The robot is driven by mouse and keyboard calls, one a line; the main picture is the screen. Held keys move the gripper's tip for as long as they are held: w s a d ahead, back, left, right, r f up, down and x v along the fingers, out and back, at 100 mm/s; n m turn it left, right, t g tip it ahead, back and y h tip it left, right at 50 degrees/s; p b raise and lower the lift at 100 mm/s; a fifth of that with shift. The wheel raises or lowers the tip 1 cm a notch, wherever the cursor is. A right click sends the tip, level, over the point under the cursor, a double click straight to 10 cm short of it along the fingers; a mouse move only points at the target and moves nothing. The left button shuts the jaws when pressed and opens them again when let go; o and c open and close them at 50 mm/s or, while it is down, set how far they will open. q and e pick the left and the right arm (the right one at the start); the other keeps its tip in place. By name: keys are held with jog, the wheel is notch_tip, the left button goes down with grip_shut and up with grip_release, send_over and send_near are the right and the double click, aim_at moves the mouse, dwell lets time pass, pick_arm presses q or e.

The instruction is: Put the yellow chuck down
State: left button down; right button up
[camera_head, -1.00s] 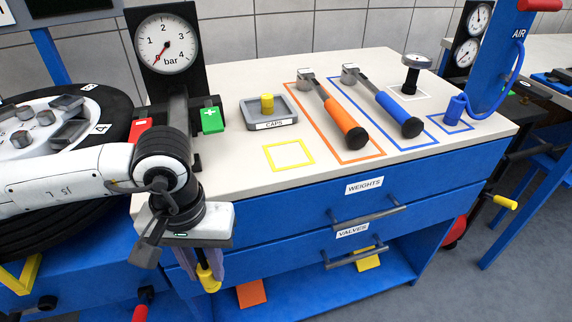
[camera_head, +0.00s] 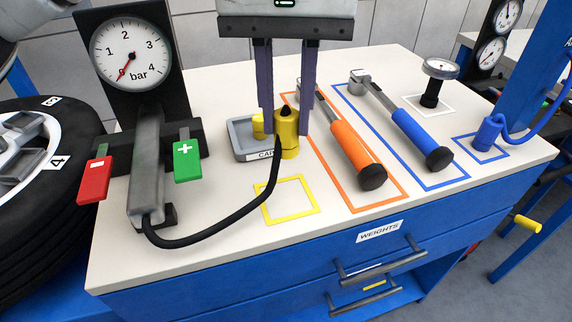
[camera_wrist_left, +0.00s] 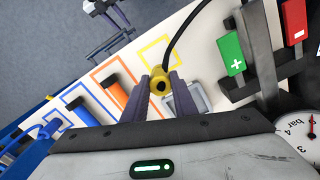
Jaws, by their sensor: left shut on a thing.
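The yellow chuck (camera_head: 287,135) is on the end of a black hose that runs from the gauge stand (camera_head: 147,165). My left gripper (camera_head: 285,128) is shut on the chuck and holds it over the bench, in front of the caps tray. The chuck also shows between the fingers in the left wrist view (camera_wrist_left: 161,84). A yellow square outline (camera_head: 288,200) is marked on the bench top, lower in the head view than the chuck, and is empty. It also shows in the left wrist view (camera_wrist_left: 159,51). My right gripper is not in view.
The grey caps tray (camera_head: 240,148), with a yellow piece in it, is close behind the chuck. An orange-handled tool (camera_head: 358,155) and a blue-handled tool (camera_head: 422,138) lie to the right. Red (camera_head: 95,178) and green (camera_head: 187,160) blocks flank the gauge stand.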

aim_at(286, 146)
pick_arm(q)
jog(key=f, duration=0.4)
jog(key=shift+s, duration=0.25)
jog(key=shift+f+b, duration=0.55)
jog(key=shift+f, duration=1.95)
jog(key=c, duration=1.4)
grip_release()
jog(key=shift+c, duration=0.2)
notch_tip(286, 146, up, 12)
jog(key=shift+r+p, duration=0.15)
jog(key=shift+p, duration=0.8)
